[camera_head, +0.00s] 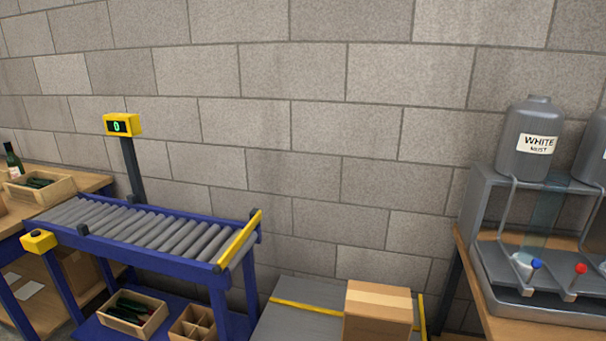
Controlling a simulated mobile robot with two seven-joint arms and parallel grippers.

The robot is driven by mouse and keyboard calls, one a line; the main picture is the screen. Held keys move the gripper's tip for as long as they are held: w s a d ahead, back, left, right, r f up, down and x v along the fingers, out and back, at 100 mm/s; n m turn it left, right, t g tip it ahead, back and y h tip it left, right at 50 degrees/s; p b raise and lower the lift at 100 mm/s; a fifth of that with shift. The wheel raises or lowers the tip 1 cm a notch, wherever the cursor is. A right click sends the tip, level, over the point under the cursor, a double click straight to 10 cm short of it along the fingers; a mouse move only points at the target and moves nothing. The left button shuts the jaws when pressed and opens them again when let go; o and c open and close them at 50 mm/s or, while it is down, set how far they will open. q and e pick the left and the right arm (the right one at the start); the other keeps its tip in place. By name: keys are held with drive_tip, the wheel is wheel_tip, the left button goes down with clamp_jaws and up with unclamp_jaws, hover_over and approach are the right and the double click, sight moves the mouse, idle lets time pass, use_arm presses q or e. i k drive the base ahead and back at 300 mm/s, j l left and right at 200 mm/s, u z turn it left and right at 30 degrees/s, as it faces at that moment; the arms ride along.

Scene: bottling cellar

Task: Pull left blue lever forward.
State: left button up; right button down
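A second grey jug (594,150) is cut off by the right edge. Neither of my grippers is in view.
The dispenser stands on a wooden table (500,325). A roller conveyor (150,262) with a yellow end bar (238,240) fills the left. A cardboard box (377,312) sits on a low grey surface (290,325) between them. A block wall is behind.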

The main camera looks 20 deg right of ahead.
sight(537, 263)
drive_tip(key=k+l, duration=0.2)
drive_tip(key=l, duration=0.15)
drive_tip(key=k+l, duration=0.2)
drive_tip(key=l, duration=0.2)
drive_tip(key=k+l, duration=0.2)
drive_tip(key=l, duration=0.15)
drive_tip(key=k+l, duration=0.2)
drive_tip(key=l, duration=0.15)
